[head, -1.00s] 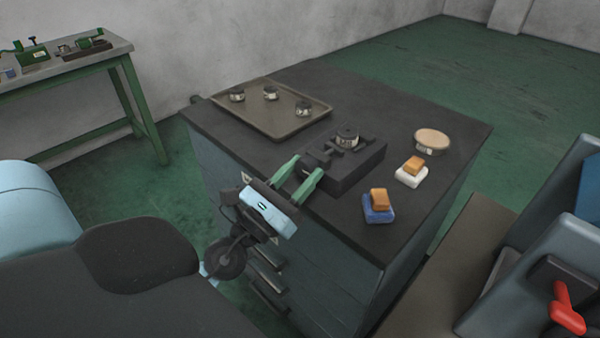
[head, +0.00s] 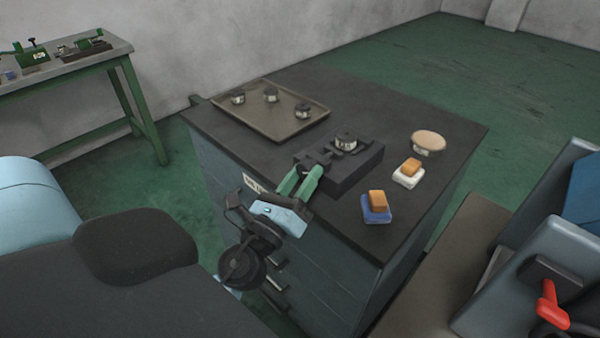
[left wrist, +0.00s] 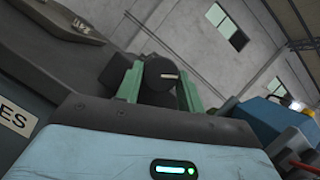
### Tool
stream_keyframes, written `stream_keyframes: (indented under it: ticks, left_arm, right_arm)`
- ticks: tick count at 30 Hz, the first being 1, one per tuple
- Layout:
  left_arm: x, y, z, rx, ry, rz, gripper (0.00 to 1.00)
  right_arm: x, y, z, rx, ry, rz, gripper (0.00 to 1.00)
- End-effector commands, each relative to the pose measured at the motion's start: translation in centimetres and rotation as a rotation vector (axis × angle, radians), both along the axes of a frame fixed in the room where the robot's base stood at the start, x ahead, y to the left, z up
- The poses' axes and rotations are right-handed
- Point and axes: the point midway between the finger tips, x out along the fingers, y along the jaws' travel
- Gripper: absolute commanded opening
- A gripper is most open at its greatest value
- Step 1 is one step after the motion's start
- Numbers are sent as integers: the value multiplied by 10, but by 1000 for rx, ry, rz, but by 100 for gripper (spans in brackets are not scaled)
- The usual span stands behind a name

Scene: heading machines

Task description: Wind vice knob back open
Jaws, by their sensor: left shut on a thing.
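The dark vice (head: 352,166) sits on the near part of the cabinet top, with a round dark and metallic part (head: 347,141) in it. Its knob faces my left gripper (head: 309,170); in the head view the fingers mostly hide it. In the left wrist view the black knob (left wrist: 160,76), with a pale mark on its face, sits between the two green fingers (left wrist: 160,88). My left gripper is shut on the knob. Its palm is tilted compared with the cabinet edge. My right gripper does not show.
A tray (head: 262,125) with several round parts lies at the back left of the cabinet top (head: 370,110). Right of the vice are an orange block on a white base (head: 408,180), another on a blue base (head: 377,214), and a tan-topped round item (head: 428,140).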

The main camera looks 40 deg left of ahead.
Motion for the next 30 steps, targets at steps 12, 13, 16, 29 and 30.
stream_keyframes:
  ticks: [12, 13, 16, 29, 30]
  left_arm:
    - [0, -3, 8, -401, 25, 0, 15]
    - [0, -3, 9, -429, 27, 0, 15]
    - [0, -3, 10, -523, 33, 0, 15]
    - [0, -4, 13, -857, 58, -2, 15]
    - [0, -4, 13, -879, 61, -3, 15]
  right_arm:
    - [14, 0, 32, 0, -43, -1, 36]
    - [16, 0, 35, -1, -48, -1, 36]
    - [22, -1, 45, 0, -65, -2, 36]
    - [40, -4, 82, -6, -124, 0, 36]
    - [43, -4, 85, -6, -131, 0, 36]
